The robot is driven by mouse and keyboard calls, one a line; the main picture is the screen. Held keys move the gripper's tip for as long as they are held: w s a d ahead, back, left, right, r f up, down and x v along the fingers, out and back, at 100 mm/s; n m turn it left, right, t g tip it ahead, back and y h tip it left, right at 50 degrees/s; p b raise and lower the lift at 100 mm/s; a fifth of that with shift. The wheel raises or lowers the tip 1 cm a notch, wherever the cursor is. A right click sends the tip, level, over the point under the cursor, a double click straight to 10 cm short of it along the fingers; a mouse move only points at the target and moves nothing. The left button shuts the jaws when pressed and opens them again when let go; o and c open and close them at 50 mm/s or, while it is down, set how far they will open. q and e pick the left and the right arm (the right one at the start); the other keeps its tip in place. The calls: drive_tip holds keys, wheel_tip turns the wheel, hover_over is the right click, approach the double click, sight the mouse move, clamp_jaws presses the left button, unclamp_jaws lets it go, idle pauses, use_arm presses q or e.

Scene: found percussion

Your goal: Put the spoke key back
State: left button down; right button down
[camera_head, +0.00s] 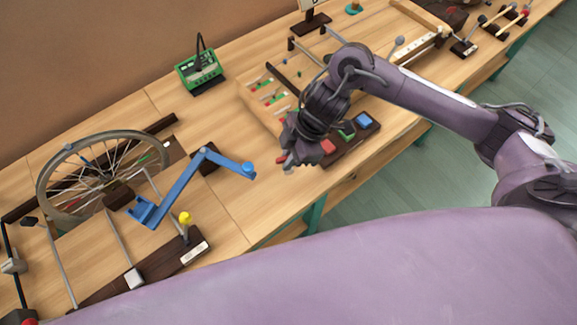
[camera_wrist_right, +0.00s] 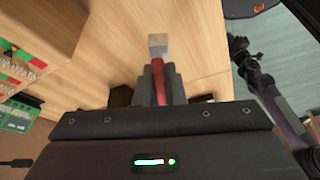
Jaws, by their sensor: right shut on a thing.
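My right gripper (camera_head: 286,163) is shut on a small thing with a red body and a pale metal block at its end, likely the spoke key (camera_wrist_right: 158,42). In the right wrist view its red part (camera_wrist_right: 160,85) stands between the fingers (camera_wrist_right: 160,80) and the metal end sticks out past the tips. In the head view the gripper hangs above the bench, left of a dark board with red, green and blue pads (camera_head: 329,147). Its height over the bench is hard to judge. A spoked wheel (camera_head: 104,176) stands at the left. My left gripper is not in view.
A wooden tray with coloured pieces (camera_head: 247,98) lies behind my right gripper. A blue jointed arm (camera_head: 180,184) and a yellow knob (camera_head: 185,217) stand left of it. A green device (camera_head: 200,71) is at the back. Bare bench (camera_head: 235,205) lies between the blue arm and my gripper.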

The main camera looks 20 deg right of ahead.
wheel_tip(320, 180, down, 4)
drive_tip(key=shift+f, duration=0.25)
drive_tip(key=shift+f, duration=0.2)
drive_tip(key=c, duration=1.5)
unclamp_jaws()
drive_tip(key=shift+r, duration=0.25)
drive_tip(key=v, duration=1.2)
